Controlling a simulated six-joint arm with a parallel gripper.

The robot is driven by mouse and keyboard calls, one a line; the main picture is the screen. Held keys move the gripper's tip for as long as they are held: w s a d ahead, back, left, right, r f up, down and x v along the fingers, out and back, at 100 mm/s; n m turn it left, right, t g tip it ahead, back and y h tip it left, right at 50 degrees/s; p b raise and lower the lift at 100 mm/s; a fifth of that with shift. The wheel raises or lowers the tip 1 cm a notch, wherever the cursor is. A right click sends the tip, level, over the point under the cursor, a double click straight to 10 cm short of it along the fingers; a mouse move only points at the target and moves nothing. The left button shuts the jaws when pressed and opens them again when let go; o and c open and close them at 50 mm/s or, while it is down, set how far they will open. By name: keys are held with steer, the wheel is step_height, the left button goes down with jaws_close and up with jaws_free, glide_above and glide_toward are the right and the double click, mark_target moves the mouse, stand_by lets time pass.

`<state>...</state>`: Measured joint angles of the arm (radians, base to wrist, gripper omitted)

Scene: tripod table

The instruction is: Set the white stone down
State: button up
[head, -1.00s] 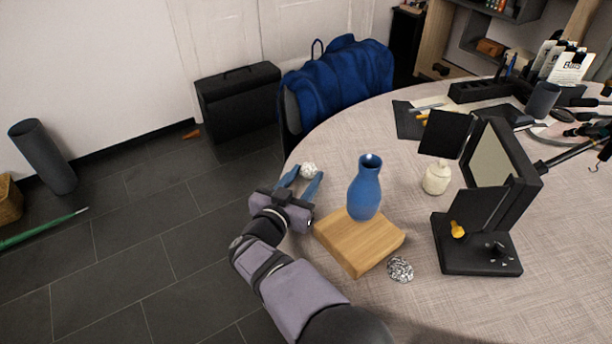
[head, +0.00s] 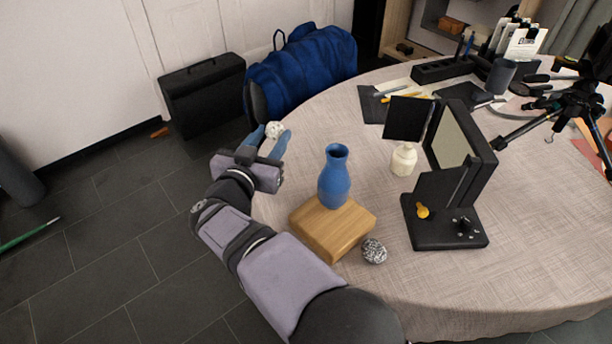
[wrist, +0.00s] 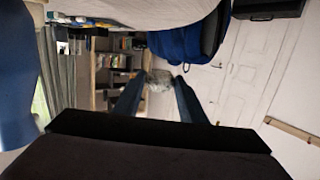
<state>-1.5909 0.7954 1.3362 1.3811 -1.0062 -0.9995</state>
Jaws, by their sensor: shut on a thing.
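The white stone (head: 273,130) is a small, pale, rough lump held between the blue fingertips of my gripper (head: 270,138). It also shows, blurred, between the fingertips in the wrist view (wrist: 158,80). My gripper is shut on it near the left edge of the round table (head: 440,290), left of the blue vase. The stone looks raised above the table's edge, but its exact height is hard to tell. A second stone, speckled grey and white (head: 374,251), lies on the table beside the wooden block.
A blue vase (head: 335,178) stands on the wooden block (head: 332,228). A cream jar (head: 403,160) and a black mirror stand (head: 445,225) are to the right. A blue backpack (head: 305,75) is behind the table edge. Bare tablecloth lies behind the vase.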

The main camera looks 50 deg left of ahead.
steer(key=s+r+y+p, duration=0.1)
steer(key=s+r+p, duration=0.35)
steer(key=r, duration=0.55)
steer(key=p, duration=0.8)
glide_above(330, 246)
steer(key=shift+f, duration=3.05)
steer(key=shift+h, duration=0.4)
steer(key=shift+f+b, duration=0.65)
steer(key=shift+f, duration=2.3)
steer(key=shift+f, duration=0.1)
steer(key=shift+f, duration=1.95)
